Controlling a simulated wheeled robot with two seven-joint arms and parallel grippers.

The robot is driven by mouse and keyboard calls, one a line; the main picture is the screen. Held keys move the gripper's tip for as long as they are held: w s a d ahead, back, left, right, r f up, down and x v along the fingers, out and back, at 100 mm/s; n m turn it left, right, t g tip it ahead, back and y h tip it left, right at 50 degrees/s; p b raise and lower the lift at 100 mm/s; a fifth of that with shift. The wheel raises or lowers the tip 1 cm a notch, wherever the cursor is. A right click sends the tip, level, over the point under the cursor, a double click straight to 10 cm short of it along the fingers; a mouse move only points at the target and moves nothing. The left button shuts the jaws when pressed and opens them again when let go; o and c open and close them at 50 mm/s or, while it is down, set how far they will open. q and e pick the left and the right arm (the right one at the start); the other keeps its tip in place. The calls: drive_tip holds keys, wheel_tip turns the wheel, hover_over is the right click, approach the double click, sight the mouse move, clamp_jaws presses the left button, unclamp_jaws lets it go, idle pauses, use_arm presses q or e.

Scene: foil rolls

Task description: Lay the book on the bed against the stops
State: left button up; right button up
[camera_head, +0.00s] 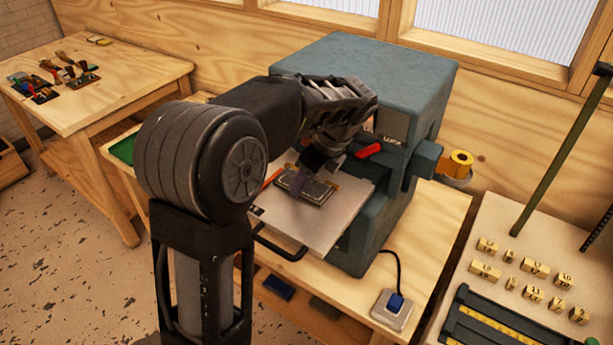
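The book (318,192), dark grey with a purple band and tan edges, lies on or just above the pale bed (303,227) of the blue-grey press (365,62). I cannot tell whether it touches the bed. My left gripper (318,168) points down at the book's far side, its fingertips close to or on it. The wrist hides the fingers, so I cannot see whether they grip. An orange-red strip (273,177) lies along the bed's left side and may be a stop. Other stops are hidden or too small to tell. My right gripper is out of view.
A black handle (277,246) juts from the bed's front. A switch box (393,308) stands front right. A second table (98,93) is at left.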

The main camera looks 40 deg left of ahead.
use_arm(q)
drive_tip(key=shift+f, duration=0.1)
drive_tip(key=o, duration=1.4)
